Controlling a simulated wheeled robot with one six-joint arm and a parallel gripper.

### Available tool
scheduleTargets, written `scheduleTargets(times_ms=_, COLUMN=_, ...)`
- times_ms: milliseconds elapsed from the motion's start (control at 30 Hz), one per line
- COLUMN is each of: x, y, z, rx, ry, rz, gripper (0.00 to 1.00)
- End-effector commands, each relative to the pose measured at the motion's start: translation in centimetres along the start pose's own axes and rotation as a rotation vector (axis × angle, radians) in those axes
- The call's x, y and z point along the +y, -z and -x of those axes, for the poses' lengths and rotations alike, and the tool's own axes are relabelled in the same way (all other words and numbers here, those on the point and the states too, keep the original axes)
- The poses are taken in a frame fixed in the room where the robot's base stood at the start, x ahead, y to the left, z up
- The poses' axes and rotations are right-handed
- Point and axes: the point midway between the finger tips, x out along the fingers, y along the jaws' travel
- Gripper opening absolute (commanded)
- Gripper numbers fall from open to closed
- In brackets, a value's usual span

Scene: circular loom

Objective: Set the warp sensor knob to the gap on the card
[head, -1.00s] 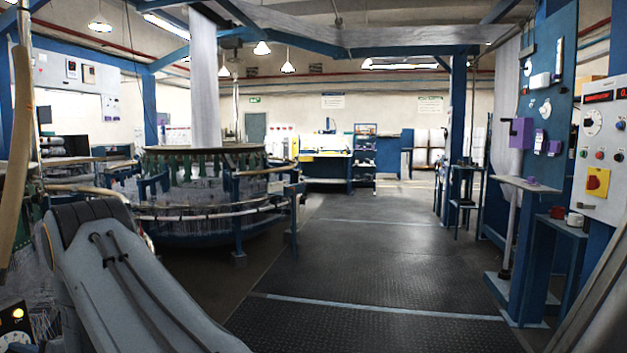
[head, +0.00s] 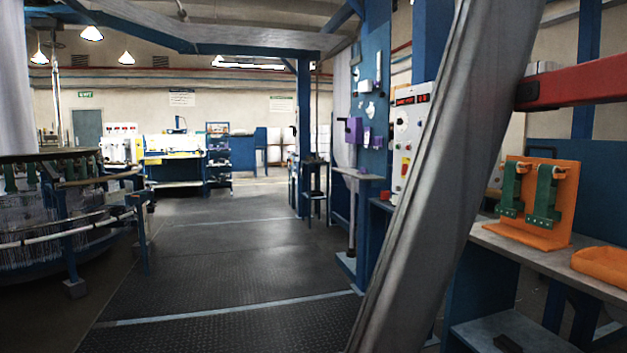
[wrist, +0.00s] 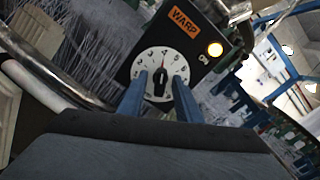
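The warp sensor box, black with an orange WARP label (wrist: 184,20), is in the wrist view. Its white numbered dial (wrist: 163,60) has a black knob (wrist: 160,83) at the centre; I cannot read its exact setting. My gripper and the box are outside the head view. I cannot make out the card with the gap.
A large grey slanted beam (head: 440,180) crosses the head view. Right of it, an orange stand (head: 540,205) and orange tray (head: 603,262) rest on a bench. A control panel (head: 405,140) stands behind the beam. The circular loom (head: 60,215) is left; the dark floor (head: 220,260) between is open.

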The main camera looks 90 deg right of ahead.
Motion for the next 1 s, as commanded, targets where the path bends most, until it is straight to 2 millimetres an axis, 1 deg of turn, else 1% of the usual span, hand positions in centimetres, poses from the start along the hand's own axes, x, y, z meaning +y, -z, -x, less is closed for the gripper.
scheduleTargets(times_ms=500, x=-0.1, y=-0.1, z=6.3, rx=0.002, ry=0.000, rz=0.001, gripper=0.31)
scheduleTargets(times_ms=633, x=-0.1, y=0.0, z=7.0, rx=0.002, ry=0.000, rz=0.001, gripper=0.31)
scheduleTargets(times_ms=1000, x=0.0, y=0.0, z=6.9, rx=0.000, ry=0.000, rz=0.001, gripper=0.31)
